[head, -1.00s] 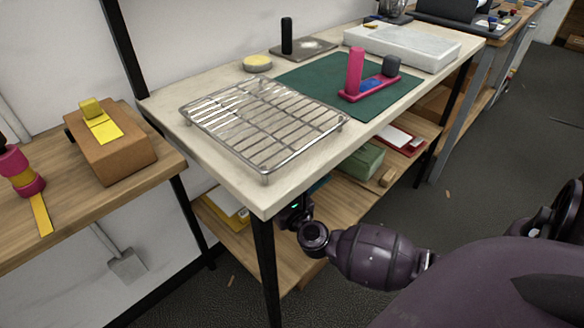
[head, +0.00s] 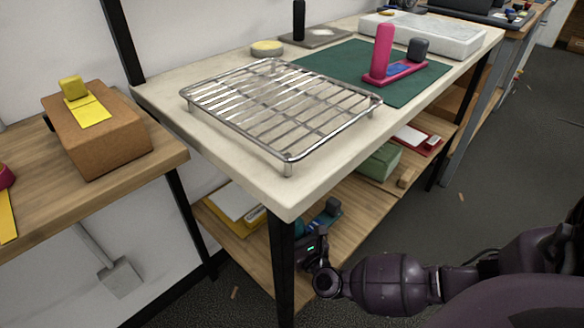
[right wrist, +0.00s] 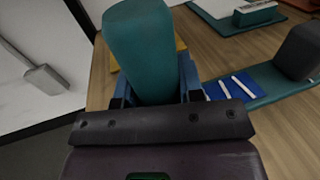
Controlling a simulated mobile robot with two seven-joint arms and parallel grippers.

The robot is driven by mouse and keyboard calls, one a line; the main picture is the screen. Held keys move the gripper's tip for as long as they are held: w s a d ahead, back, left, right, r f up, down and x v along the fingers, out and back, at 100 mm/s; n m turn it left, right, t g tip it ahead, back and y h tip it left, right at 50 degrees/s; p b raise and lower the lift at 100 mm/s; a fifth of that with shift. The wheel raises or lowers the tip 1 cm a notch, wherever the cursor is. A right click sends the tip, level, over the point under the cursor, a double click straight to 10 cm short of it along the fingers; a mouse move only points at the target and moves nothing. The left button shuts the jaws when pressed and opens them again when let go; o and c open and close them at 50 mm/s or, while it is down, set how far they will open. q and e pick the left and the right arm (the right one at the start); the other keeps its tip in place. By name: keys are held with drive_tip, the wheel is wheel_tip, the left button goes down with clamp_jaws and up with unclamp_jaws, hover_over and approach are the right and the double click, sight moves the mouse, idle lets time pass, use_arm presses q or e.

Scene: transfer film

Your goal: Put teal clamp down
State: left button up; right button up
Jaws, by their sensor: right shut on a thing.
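The teal clamp (right wrist: 143,45) fills the top middle of the right wrist view. It has a thick teal upright, a flat base with a blue pad, and a dark grey block at the right. My right gripper (right wrist: 155,92) is shut on the teal upright. In the head view the teal clamp (head: 325,216) shows small over the wooden lower shelf (head: 340,250), under the worktop. My right gripper (head: 312,243) is beside it, partly hidden by the table leg. I cannot tell whether the clamp touches the shelf. My left gripper is not in view.
A wire rack (head: 285,155) and a green mat (head: 345,62) with a pink clamp (head: 382,55) occupy the worktop. The lower shelf also holds a yellow-and-white stack (head: 236,208), a green box (head: 380,162) and a red tray (head: 420,143). A black table leg (head: 283,265) stands close to my right gripper.

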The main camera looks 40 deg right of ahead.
wheel_tip(320, 180, down, 3)
drive_tip(key=shift+b, duration=0.4)
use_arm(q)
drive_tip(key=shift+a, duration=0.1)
use_arm(e)
drive_tip(key=shift+r, duration=0.2)
drive_tip(key=shift+f, duration=0.3)
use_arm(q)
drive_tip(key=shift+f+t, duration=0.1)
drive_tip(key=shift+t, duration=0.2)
use_arm(e)
drive_tip(key=o, duration=1.1)
drive_tip(key=shift+r, duration=0.1)
drive_tip(key=shift+r, duration=0.1)
drive_tip(key=shift+w+r, duration=0.1)
drive_tip(key=shift+r, duration=0.15)
use_arm(q)
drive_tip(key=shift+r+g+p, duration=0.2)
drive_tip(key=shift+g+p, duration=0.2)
drive_tip(key=shift+p, duration=0.4)
use_arm(e)
drive_tip(key=s, duration=0.4)
drive_tip(key=s+a, duration=0.1)
drive_tip(key=s, duration=0.3)
drive_tip(key=s+a, duration=0.1)
drive_tip(key=s, duration=0.3)
drive_tip(key=shift+a+f, duration=0.1)
drive_tip(key=shift+f, duration=0.05)
